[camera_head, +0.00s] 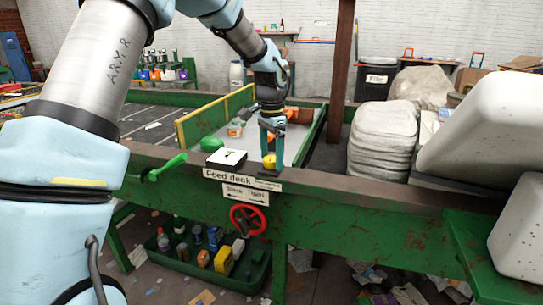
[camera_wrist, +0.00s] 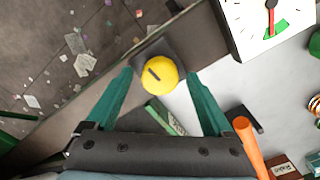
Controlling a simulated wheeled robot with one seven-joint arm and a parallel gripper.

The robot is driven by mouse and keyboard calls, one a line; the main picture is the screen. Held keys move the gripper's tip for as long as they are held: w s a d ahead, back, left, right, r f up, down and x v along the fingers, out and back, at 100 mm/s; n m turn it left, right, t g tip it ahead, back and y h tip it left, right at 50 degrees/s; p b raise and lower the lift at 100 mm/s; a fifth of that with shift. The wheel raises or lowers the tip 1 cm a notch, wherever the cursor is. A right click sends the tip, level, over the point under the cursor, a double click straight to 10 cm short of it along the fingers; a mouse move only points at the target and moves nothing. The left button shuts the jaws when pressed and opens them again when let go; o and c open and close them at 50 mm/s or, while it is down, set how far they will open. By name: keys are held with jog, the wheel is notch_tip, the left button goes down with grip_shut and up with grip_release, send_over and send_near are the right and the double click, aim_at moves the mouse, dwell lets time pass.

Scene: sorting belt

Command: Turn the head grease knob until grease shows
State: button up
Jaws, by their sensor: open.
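A round yellow knob (camera_wrist: 160,84) with a dark slot-like mark on top sits on a dark square plate at the deck's edge. In the head view the knob (camera_head: 269,162) is at the front edge of the feed deck, right of a white box. My gripper (camera_wrist: 160,73) points down over the knob, with one green finger on each side. Gaps show between the fingers and the knob, so it is open and not touching. In the head view my gripper (camera_head: 270,146) stands just above the knob and partly hides it.
A white gauge (camera_wrist: 238,38) beside the knob has a red needle on a green sector. A green lever (camera_head: 166,168) is left on the deck edge. A red handwheel (camera_head: 248,219) and a bin of containers (camera_head: 190,262) are below. An orange bar (camera_wrist: 248,146) lies near my right finger.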

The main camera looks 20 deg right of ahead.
aim_at(271, 158)
notch_tip(271, 158, up, 11)
jog(key=b, duration=0.2)
dwell(0.3)
jog(key=shift+a+f, duration=0.1)
